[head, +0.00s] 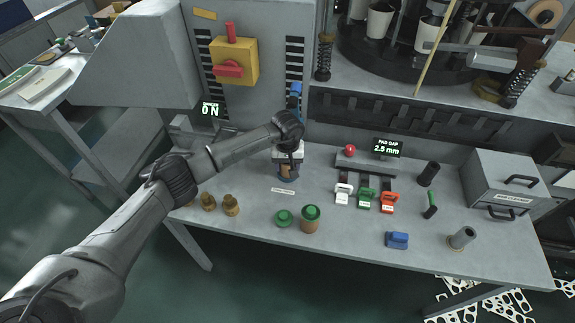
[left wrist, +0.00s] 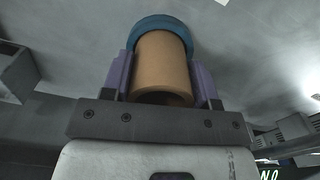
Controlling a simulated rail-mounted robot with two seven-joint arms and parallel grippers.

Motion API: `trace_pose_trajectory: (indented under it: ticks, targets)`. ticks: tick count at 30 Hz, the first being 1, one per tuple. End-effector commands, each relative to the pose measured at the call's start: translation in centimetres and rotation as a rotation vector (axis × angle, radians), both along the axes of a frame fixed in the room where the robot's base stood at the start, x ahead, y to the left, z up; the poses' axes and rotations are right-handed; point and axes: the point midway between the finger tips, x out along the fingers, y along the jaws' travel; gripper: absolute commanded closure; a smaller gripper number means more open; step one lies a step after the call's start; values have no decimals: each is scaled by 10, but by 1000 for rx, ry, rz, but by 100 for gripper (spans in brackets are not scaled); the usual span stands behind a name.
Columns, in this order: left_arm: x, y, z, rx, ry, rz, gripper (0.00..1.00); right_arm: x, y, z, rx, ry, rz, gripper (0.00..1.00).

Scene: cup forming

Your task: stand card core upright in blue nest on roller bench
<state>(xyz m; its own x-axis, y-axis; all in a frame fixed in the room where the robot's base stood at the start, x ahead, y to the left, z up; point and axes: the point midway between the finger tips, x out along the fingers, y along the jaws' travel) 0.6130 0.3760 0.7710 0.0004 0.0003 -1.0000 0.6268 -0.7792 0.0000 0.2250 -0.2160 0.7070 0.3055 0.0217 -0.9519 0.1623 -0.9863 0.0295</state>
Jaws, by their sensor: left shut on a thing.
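The card core (left wrist: 163,66) is a plain brown tube. My left gripper (head: 288,165) is shut on it, with a purple finger on each side in the left wrist view (left wrist: 163,82). The blue nest (left wrist: 160,20) shows as a ring at the core's far end; how deep the core sits in it cannot be told. In the head view the gripper points down at the nest, and the core (head: 286,172) looks about upright, partly hidden by the gripper. My right gripper is not in view.
Brass pieces (head: 231,205) stand at the bench's left. Green-topped pieces (head: 310,219) stand in front. White, green and red clamps (head: 367,198), a blue block (head: 397,240) and a grey cylinder (head: 462,238) lie to the right. The machine's yellow switch box (head: 233,61) rises behind.

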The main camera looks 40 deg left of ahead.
Motion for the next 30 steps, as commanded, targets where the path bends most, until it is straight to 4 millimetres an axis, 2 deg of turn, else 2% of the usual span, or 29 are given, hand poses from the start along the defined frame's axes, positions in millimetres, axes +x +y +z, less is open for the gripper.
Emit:
trace_pose_trajectory:
  ticks: [7, 8, 15, 24, 26, 30]
  targets:
    - [0, 0, -4, 0, 0, 0, 69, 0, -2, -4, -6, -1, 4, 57]
    - [0, 0, -3, 0, 0, 1, 44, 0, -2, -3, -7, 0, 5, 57]
    - [0, 0, -3, -1, 1, 0, 21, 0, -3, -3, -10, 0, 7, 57]
    - [0, 0, 0, 0, 0, 0, 21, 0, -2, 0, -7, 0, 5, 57]
    - [0, 0, 5, 1, -1, 0, 21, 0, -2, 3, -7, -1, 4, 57]
    - [1, 0, 28, 1, -3, 0, 21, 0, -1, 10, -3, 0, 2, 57]
